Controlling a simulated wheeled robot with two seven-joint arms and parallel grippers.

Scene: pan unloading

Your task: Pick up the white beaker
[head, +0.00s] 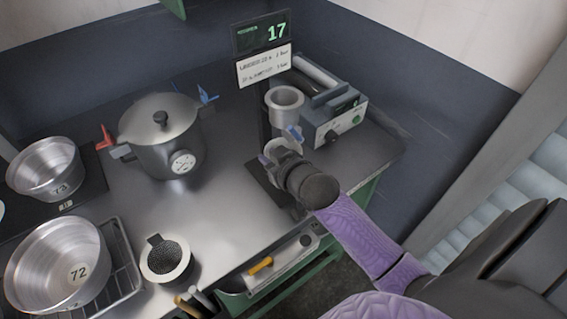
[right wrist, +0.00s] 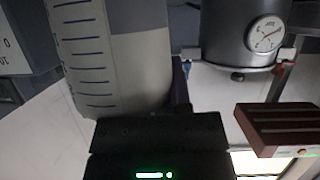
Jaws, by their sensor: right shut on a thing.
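The white beaker (right wrist: 110,50) fills the upper left of the right wrist view, close up, pale with blue graduation lines. My right gripper (head: 281,147) is shut on it; its two blue-tipped fingers lie to either side of a small pale piece of it in the head view. Most of the beaker is hidden behind my gripper in the head view. I cannot tell whether its base touches the bench. My left gripper is not in view.
A lidded pot (head: 150,150) stands left of my gripper. A metal cylinder (head: 284,98) and a grey device with a dial (head: 338,122) stand just behind it. Two open pans (head: 45,165) (head: 60,262) and a dark-mesh cup (head: 167,262) are at left. The bench middle is clear.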

